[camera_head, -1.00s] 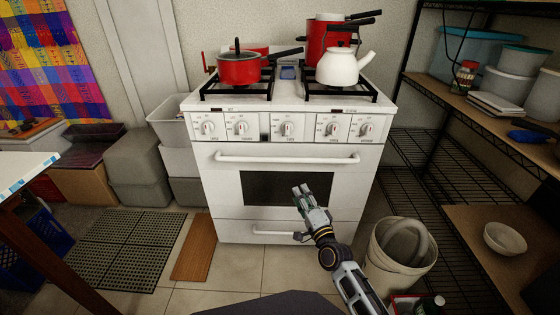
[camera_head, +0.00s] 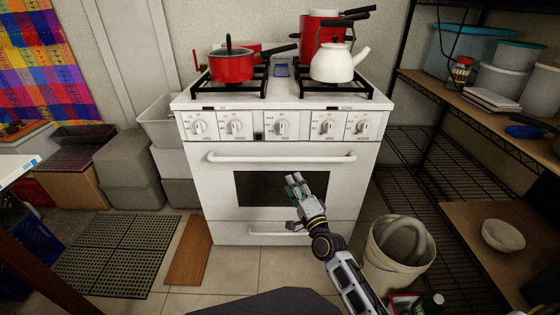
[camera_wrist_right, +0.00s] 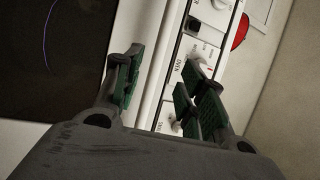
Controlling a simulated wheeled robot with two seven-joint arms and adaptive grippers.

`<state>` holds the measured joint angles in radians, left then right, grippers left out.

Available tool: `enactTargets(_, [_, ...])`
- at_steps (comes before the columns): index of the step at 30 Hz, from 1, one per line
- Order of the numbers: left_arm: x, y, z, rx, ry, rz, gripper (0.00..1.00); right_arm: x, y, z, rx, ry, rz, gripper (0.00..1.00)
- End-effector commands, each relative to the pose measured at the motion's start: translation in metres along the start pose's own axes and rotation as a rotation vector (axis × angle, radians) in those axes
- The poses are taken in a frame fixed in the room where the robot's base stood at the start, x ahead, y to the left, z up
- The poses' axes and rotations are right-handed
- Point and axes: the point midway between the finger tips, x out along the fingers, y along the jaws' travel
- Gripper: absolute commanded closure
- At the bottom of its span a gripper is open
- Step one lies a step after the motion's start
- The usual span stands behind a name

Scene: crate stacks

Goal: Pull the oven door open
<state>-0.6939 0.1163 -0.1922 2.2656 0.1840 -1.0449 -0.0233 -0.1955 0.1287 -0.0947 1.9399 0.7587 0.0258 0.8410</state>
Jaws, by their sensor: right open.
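The white oven (camera_head: 208,185) stands ahead with its door shut. The door has a dark window (camera_head: 262,189) and a long white horizontal handle (camera_head: 282,157) across its top. My right gripper (camera_head: 294,182) is open and empty in front of the window, a little below the handle in the head view. In the right wrist view the open fingers (camera_wrist_right: 165,88) show dark green pads, with the handle (camera_wrist_right: 158,50) running between them in the picture. I cannot tell how far the fingers are from the handle. My left gripper is not in view.
A red pot (camera_head: 232,68) and a white kettle (camera_head: 338,64) stand on the stove top. A white bucket (camera_head: 397,262) stands at the right, beside a black wire shelf (camera_head: 440,185). Bins stand at the left. The floor in front is partly covered by a brown board (camera_head: 188,255).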

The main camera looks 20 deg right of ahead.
Motion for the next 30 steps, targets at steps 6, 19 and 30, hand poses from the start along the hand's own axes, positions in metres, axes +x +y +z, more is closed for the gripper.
enactTargets(6, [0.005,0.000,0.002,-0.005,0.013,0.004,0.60,0.016,0.000,0.000,0.002,0.001,-0.002,0.59])
enactTargets(19, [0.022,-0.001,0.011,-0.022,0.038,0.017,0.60,0.050,0.000,0.000,0.002,0.001,-0.002,0.59])
enactTargets(30, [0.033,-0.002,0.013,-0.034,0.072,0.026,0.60,0.079,0.000,0.000,0.001,0.001,-0.001,0.59])
